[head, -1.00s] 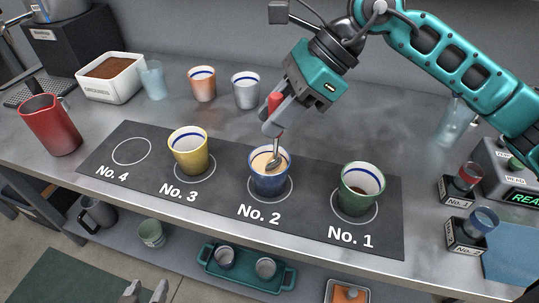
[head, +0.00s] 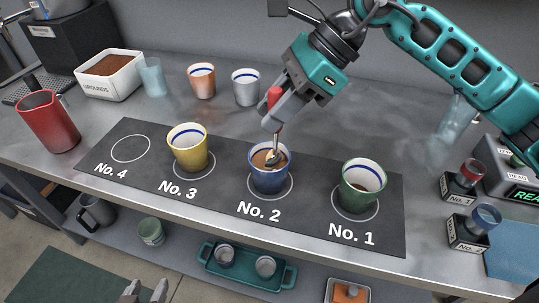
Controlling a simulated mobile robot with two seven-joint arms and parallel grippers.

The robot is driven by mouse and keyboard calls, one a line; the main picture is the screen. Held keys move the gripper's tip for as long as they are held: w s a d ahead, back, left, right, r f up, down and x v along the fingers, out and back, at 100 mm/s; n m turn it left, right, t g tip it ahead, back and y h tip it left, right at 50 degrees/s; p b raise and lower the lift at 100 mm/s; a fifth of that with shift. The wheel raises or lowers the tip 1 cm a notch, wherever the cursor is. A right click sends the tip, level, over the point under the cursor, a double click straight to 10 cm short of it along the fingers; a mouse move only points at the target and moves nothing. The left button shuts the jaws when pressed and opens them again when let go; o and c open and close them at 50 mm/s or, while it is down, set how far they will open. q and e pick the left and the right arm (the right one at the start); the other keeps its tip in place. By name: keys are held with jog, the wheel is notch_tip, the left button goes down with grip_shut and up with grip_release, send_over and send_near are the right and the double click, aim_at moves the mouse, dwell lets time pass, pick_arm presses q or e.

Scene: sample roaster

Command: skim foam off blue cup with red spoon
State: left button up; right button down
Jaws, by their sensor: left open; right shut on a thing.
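The blue cup (head: 269,180) stands upright on the No. 2 circle of the dark mat. My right gripper (head: 274,118) is above it, shut on the red spoon (head: 274,97). The spoon's metal bowl (head: 272,158) is at the cup's mouth, with pale foam on or beside it. The surface in the cup is mostly brown, with some paler patches. I cannot tell whether the bowl touches the liquid. My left gripper (head: 145,292) is open and empty at the bottom edge, low in front of the table; only its fingertips show.
The yellow cup (head: 190,158) is left of the blue cup and the green cup (head: 359,197) is right. A red pitcher (head: 49,124) stands far left. Two spoon holders (head: 461,189) stand at right. The No. 4 circle (head: 130,149) is empty.

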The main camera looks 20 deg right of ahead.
jog(key=shift+w+a, duration=0.35)
jog(key=shift+w, duration=0.25)
jog(key=shift+r+p, duration=1.05)
jog(key=shift+r, duration=1.05)
